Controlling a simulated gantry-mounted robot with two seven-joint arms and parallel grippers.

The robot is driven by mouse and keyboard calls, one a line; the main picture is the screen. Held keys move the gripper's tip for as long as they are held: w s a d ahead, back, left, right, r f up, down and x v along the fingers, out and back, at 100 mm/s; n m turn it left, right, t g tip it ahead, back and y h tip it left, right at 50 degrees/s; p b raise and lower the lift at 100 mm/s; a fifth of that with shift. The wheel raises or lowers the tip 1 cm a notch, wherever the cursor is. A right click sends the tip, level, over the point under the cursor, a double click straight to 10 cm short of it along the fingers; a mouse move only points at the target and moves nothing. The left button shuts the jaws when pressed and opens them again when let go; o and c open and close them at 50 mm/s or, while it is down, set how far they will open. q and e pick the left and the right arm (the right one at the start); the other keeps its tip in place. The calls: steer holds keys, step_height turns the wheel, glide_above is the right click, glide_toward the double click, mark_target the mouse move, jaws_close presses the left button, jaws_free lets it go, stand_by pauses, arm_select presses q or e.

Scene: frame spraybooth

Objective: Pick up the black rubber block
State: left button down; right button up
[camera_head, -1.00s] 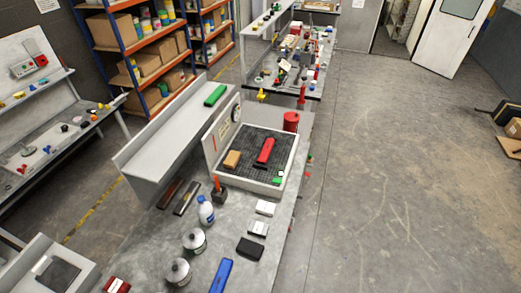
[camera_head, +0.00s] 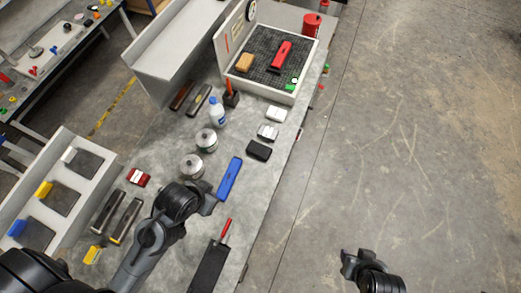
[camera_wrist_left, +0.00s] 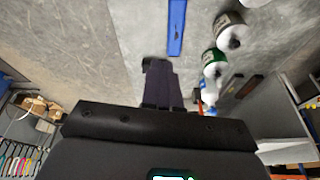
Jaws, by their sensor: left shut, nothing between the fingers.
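The black rubber block (camera_head: 258,150) lies flat on the grey bench in the head view, near its right edge and just below a white-and-grey box. My left gripper (camera_head: 214,201) is over the bench, beside the lower end of the blue bar, and is apart from the block. In the left wrist view its fingers (camera_wrist_left: 162,84) are shut and empty. I cannot make out the block in that view. My right gripper (camera_head: 358,259) is over the floor at the lower right, beyond the bench; its jaw opening is unclear.
The blue bar (camera_head: 229,179), two lidded tins (camera_head: 206,141) (camera_head: 191,167) and a white bottle (camera_head: 217,112) stand or lie left of the block. White boxes (camera_head: 276,114) lie above it. A walled tray (camera_head: 290,97) is at the back. Bare bench lies below the block.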

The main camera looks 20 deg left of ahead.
arm_select(q)
steer(key=c, duration=1.8)
jaws_free()
steer(key=shift+a, duration=0.15)
steer(key=o, duration=0.5)
steer(key=shift+c, duration=0.2)
steer(key=o, duration=1.3)
steer(key=shift+c, duration=0.2)
